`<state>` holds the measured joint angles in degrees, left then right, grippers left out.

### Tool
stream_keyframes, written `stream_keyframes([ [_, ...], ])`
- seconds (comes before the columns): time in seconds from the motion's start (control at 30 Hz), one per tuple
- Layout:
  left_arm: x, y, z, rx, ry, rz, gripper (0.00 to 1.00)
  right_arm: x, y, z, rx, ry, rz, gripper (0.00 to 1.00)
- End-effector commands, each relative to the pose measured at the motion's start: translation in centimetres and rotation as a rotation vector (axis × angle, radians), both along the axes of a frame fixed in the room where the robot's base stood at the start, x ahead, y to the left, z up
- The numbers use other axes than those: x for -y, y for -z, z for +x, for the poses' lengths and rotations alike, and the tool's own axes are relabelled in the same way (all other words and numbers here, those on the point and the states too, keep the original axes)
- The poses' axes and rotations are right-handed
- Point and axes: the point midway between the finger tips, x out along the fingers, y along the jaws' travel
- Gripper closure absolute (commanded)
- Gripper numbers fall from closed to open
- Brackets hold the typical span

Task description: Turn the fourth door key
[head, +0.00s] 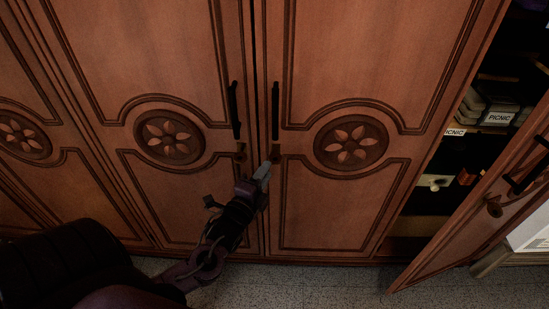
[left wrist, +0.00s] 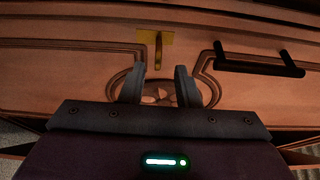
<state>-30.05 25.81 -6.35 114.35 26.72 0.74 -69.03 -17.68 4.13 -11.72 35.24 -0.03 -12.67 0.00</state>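A small brass key (head: 276,154) sits in the closed wooden door (head: 345,70) just right of the middle seam, below that door's dark handle (head: 275,111). In the left wrist view the key (left wrist: 158,50) stands out from a brass plate (left wrist: 150,38). My left gripper (head: 264,171) is just below and left of the key in the head view. In the left wrist view its two grey fingers (left wrist: 159,68) are apart and nothing is held. The key shows just beyond the fingertips, lined up with the gap; contact is not visible. My right gripper is not in view.
A neighbouring closed door (head: 150,60) has its own dark handle (head: 235,110) and key plate (head: 240,154). At the right a door (head: 470,225) stands open, showing shelves with boxes (head: 497,117). Speckled floor (head: 320,282) lies below.

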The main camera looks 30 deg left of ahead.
Motion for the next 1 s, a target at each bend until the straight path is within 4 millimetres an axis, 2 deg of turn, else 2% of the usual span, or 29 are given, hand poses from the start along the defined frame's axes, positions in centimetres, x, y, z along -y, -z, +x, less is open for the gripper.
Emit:
stream_keyframes([
  [0.2, -0.6, -0.2, 3.6, 0.001, -0.002, -0.003, 0.71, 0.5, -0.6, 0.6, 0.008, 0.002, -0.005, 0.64],
  [0.4, -0.9, 0.0, 5.8, -0.001, -0.001, -0.004, 0.71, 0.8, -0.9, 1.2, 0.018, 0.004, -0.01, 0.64],
  [0.77, -1.0, 0.1, 6.5, -0.003, 0.0, -0.005, 0.71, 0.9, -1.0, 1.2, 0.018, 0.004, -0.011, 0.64],
  [1.0, -1.0, 0.1, 6.4, -0.003, 0.0, -0.005, 1.0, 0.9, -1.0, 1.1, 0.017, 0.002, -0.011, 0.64],
])
